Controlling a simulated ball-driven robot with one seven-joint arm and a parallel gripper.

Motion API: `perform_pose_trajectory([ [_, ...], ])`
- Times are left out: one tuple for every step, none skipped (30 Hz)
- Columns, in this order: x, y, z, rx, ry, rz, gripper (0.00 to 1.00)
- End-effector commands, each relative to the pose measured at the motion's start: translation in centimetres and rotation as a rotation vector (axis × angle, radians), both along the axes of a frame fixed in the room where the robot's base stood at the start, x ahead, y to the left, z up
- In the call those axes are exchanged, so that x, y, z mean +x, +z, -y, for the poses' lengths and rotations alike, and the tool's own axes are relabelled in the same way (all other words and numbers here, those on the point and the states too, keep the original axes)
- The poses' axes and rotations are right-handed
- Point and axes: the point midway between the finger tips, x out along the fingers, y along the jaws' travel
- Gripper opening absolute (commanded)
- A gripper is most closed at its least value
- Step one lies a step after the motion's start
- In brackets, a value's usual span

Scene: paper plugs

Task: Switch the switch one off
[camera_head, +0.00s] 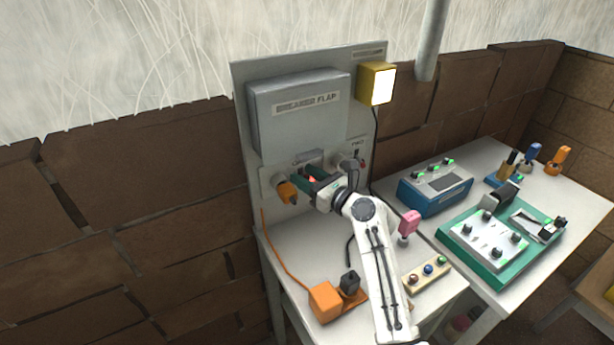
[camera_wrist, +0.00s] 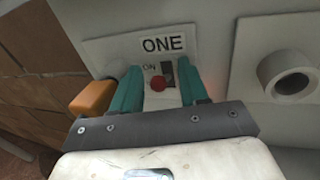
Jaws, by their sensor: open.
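The panel of switch one (camera_wrist: 180,45), labelled "ONE", stands straight ahead of my gripper in the wrist view. In the head view my gripper (camera_head: 308,178) is at the lower part of the grey board (camera_head: 240,100), and my arm and gripper hide most of switch one.
An orange plug (camera_head: 287,192) sits left of my gripper. A round grey socket (camera_wrist: 290,77) is to the right. The closed breaker flap (camera_head: 300,120) is above, beside a lit yellow lamp (camera_head: 377,84). An orange box (camera_head: 325,300) and a pink-handled item (camera_head: 409,224) stand on the table.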

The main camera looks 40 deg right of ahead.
Motion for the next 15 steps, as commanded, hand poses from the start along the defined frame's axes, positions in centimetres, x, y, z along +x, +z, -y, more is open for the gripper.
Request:
perform_pose_trajectory([
  [0.0, -0.01, -0.01, 0.0, 0.0, 0.0, 0.44],
  [0.0, -0.01, -0.01, 0.0, 0.0, 0.0, 0.44],
  [-0.01, -0.01, -0.01, 0.0, 0.0, 0.0, 0.44],
  [-0.01, 0.0, -0.01, 0.0, 0.0, 0.0, 0.43],
  [-0.01, -0.01, -0.01, 0.0, 0.0, 0.0, 0.4],
  [-0.02, -0.01, -0.01, 0.0, 0.0, 0.0, 0.36],
  [-0.02, -0.01, -0.01, 0.0, 0.0, 0.0, 0.33],
  [-0.02, 0.0, -0.01, 0.0, 0.0, 0.0, 0.3],
  [-0.02, 0.0, -0.01, 0.0, 0.0, 0.0, 0.27],
  [-0.03, -0.01, -0.01, 0.0, 0.0, 0.0, 0.24],
  [-0.03, -0.01, -0.01, 0.0, 0.0, 0.0, 0.21],
  [-0.03, -0.01, -0.01, 0.0, 0.0, 0.0, 0.17],
  [-0.03, -0.01, 0.0, 0.0, 0.0, 0.0, 0.14],
  [-0.03, -0.01, 0.0, 0.0, 0.0, 0.0, 0.11],
  [-0.03, 0.0, 0.0, 0.0, 0.0, 0.0, 0.07],
])
